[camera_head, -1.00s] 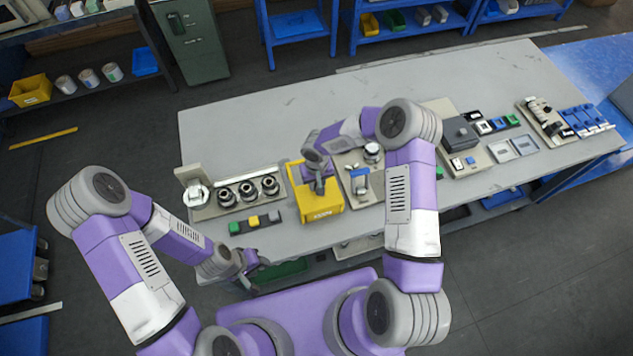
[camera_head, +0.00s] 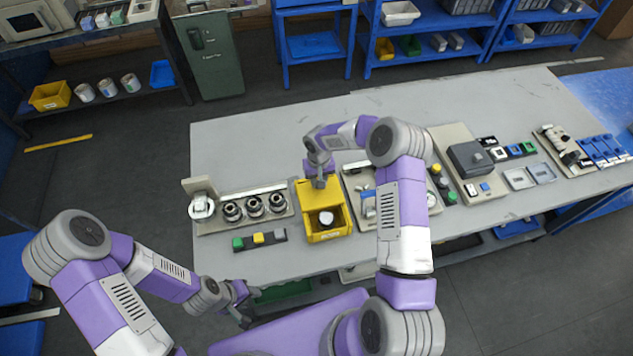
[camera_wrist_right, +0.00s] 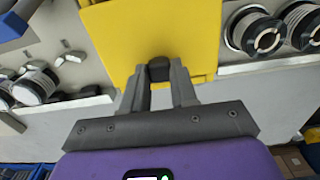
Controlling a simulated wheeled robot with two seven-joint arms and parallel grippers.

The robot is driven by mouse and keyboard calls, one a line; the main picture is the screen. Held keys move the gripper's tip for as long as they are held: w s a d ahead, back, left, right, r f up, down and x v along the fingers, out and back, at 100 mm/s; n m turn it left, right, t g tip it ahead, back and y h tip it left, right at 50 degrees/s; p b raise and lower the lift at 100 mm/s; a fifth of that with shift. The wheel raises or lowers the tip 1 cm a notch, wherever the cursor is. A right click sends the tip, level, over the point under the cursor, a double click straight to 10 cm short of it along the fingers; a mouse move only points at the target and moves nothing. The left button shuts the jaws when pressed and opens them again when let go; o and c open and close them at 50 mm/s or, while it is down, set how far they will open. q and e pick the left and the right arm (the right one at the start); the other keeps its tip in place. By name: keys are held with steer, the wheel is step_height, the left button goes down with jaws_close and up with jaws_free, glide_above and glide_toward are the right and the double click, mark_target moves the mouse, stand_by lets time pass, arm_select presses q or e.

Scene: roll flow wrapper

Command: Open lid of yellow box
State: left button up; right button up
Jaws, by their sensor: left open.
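The yellow box (camera_head: 330,236) stands near the table's front edge with its front part open. A round white-topped item (camera_head: 326,217) shows inside. Its yellow lid (camera_head: 318,197) is lifted at the back of the box. My right gripper (camera_head: 319,182) is at the lid; in the right wrist view its fingers (camera_wrist_right: 160,82) are closed around a small black knob (camera_wrist_right: 159,68) on the yellow lid. My left gripper (camera_head: 248,302) is open and empty, low in front of the table's front edge, apart from the box.
A block with several dark round parts (camera_head: 254,206) stands left of the box, with a strip of coloured blocks (camera_head: 259,239) in front. A beige fixture board (camera_head: 352,183) is close on the right, partly behind my right arm. The table's back left (camera_head: 245,150) is clear.

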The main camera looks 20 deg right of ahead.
steer(key=o, duration=0.4)
steer(key=shift+o, duration=0.2)
step_height(320, 180, up, 8)
steer(key=shift+f+b, duration=0.15)
steer(key=shift+b, duration=0.25)
steer(key=shift+s+f, duration=0.1)
